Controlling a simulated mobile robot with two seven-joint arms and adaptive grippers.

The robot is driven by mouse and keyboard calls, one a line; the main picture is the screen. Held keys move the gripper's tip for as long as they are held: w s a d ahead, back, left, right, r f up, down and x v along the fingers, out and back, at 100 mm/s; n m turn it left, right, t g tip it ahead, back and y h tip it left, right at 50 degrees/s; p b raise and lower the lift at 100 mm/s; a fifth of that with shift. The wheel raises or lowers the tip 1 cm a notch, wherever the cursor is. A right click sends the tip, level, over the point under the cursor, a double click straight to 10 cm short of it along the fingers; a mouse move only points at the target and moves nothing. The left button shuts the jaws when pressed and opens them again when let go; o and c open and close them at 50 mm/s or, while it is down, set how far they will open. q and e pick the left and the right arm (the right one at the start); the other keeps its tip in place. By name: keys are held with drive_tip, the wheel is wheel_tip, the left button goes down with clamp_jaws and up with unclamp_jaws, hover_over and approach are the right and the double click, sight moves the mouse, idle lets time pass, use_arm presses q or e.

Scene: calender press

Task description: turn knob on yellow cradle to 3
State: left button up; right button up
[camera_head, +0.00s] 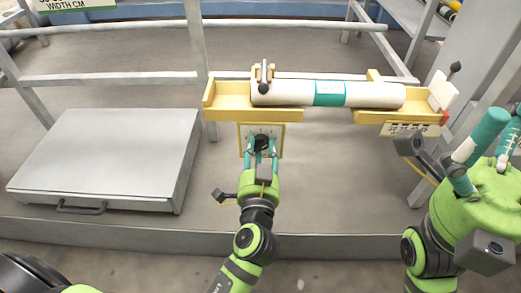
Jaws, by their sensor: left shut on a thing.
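The yellow cradle (228,114) stands in the middle and right, with a white roll (375,95) with a teal band lying across it. Below its left part hangs a pale panel with a yellow frame (281,150). A dark knob (262,139) is on this panel. My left gripper (261,147) reaches up from below with its teal fingers shut on the knob. The fingers partly cover the knob, and its dial marks are too small to read. My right gripper (506,130) is at the right edge, away from the cradle, partly cut off by the frame.
A grey flat-topped box (105,150) with a front handle stands at the left. Grey rails (110,79) run behind. A white plate (442,92) with a dark-knobbed lever stands at the cradle's right end. A sign (405,130) hangs below it.

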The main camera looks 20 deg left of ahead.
use_arm(q)
drive_tip(key=shift+a+f, duration=0.1)
drive_tip(key=shift+a, duration=0.05)
drive_tip(key=o, duration=1.1)
drive_tip(key=shift+o, duration=0.2)
drive_tip(key=shift+f, duration=0.1)
drive_tip(key=shift+s, duration=0.2)
drive_tip(key=v, duration=1.1)
drive_tip(key=shift+s, duration=0.25)
drive_tip(key=shift+w+d, duration=0.1)
drive_tip(key=shift+d, duration=0.15)
